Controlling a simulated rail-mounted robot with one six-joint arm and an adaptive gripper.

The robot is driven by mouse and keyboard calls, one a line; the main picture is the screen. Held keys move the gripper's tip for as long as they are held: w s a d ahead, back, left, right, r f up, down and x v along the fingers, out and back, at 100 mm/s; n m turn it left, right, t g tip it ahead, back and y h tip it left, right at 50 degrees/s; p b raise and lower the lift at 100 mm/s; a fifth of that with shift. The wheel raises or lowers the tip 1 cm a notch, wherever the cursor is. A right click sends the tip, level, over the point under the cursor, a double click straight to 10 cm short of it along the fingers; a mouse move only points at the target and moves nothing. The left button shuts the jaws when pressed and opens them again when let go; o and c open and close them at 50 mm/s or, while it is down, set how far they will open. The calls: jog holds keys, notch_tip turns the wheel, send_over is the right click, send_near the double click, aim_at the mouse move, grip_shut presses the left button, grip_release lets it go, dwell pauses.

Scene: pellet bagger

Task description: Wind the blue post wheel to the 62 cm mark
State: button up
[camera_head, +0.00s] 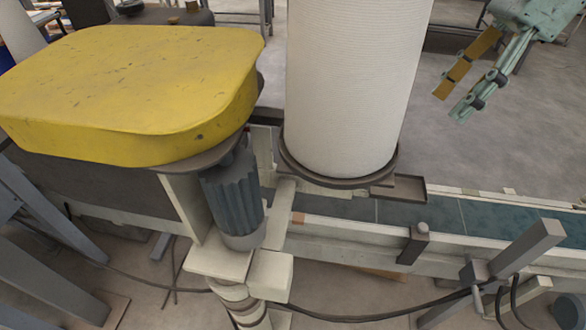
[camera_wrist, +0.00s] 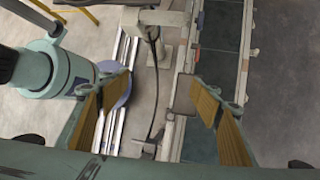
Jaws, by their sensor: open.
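I cannot make out the blue post wheel or a centimetre scale with a 62 mark in either view. My gripper (camera_head: 451,105) is at the top right of the head view, above bare floor beyond the conveyor. In the wrist view my gripper (camera_wrist: 152,88) has its two tan-padded fingers wide apart, with nothing between them. A pale blue disc (camera_wrist: 122,92) shows partly behind the left finger; I cannot tell whether it is a wheel or part of my own base.
A conveyor with a teal belt (camera_head: 480,221) runs below a large white ribbed tube (camera_head: 350,85). A yellow cover (camera_head: 130,90) and a blue-grey ribbed motor (camera_head: 233,195) stand left. A grey bracket (camera_head: 525,250) rises at the front right. A black cable (camera_head: 360,317) hangs along the front.

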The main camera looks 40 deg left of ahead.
jog(key=w+a+f+m+g+p, duration=0.2)
jog(key=w+a+f+m, duration=0.15)
jog(key=a+f, duration=0.35)
jog(key=w+a+f+m+g+p, duration=0.25)
jog(key=w+a+f, duration=0.25)
jog(key=a, duration=0.5)
jog(key=s+a+f+m+g+p, duration=0.1)
jog(key=a+f+m+g, duration=0.1)
jog(key=a+f, duration=0.4)
jog(key=s+a+f+m+g+p, duration=0.2)
jog(key=a+f, duration=0.5)
jog(key=f, duration=0.7)
jog(key=shift+s+a+f+m+g+y, duration=0.25)
jog(key=shift+m+g+y, duration=0.2)
jog(key=shift+m, duration=0.75)
jog(key=x, duration=1.3)
jog(key=shift+s, duration=0.4)
